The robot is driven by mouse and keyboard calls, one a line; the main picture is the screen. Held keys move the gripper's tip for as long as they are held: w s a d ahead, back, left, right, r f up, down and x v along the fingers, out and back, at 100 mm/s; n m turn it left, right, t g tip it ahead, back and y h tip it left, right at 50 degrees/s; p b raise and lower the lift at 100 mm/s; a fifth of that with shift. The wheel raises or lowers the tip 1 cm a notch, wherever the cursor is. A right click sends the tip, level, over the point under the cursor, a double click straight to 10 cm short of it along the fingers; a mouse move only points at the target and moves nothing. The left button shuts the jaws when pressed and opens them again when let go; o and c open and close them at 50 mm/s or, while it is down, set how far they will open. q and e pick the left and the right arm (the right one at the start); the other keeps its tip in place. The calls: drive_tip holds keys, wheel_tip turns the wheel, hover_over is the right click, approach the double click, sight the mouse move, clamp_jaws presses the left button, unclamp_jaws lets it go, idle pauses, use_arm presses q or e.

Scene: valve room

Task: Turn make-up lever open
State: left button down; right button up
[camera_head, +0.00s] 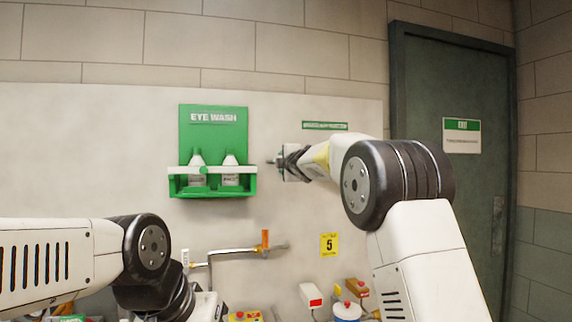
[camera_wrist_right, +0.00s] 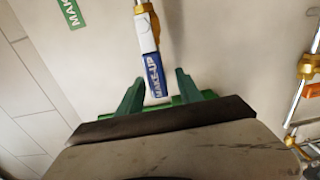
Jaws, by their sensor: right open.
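The make-up lever (camera_wrist_right: 154,72) shows in the right wrist view as a blue grip lettered MAKE-UP, with a white part and a brass fitting above it. My right gripper (camera_wrist_right: 159,77) is open, with one green finger on each side of the lever's blue end. The lever lies between the fingers with a gap on both sides. In the head view my right gripper (camera_head: 284,162) is near the wall, right of the eye wash station, and the lever cannot be made out there. My left arm comes in low at the left; its fingers are not visible.
The green eye wash station (camera_head: 212,150) with two bottles hangs just left of my right gripper. A pipe with an orange-handled valve (camera_head: 265,239) runs below. A yellow sign (camera_head: 329,245) and several small items sit lower. A dark door (camera_head: 455,90) stands at right.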

drive_tip(key=v, duration=0.8)
drive_tip(key=shift+w, duration=0.1)
idle(0.4)
